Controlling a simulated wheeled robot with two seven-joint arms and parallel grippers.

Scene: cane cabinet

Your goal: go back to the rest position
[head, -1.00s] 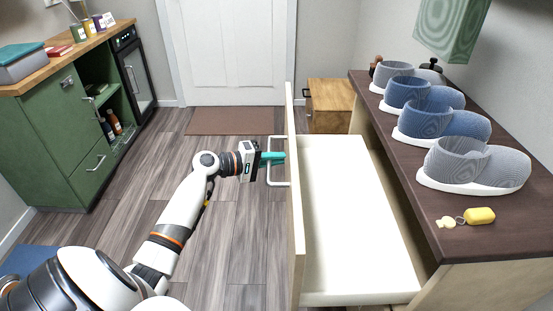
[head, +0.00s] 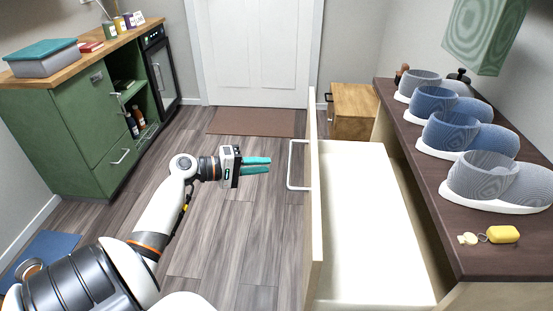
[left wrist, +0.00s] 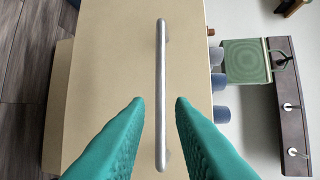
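My left gripper (head: 257,165) is in the middle of the head view, its teal fingers pointing right toward the pulled-out drawer (head: 366,215). The fingers are apart and empty, with a gap between them and the metal drawer handle (head: 292,165). In the left wrist view the two teal fingers (left wrist: 160,100) stand on either side of the handle (left wrist: 161,85), with the beige drawer front (left wrist: 105,80) behind it. The drawer is empty inside. My right gripper is not in view.
Several grey and blue shoes stand on the dark cabinet top (head: 440,185) at the right, with a yellow keyring tag (head: 502,234) in front. A green cabinet (head: 75,140) is at the left. A wooden box (head: 356,108) stands behind the drawer.

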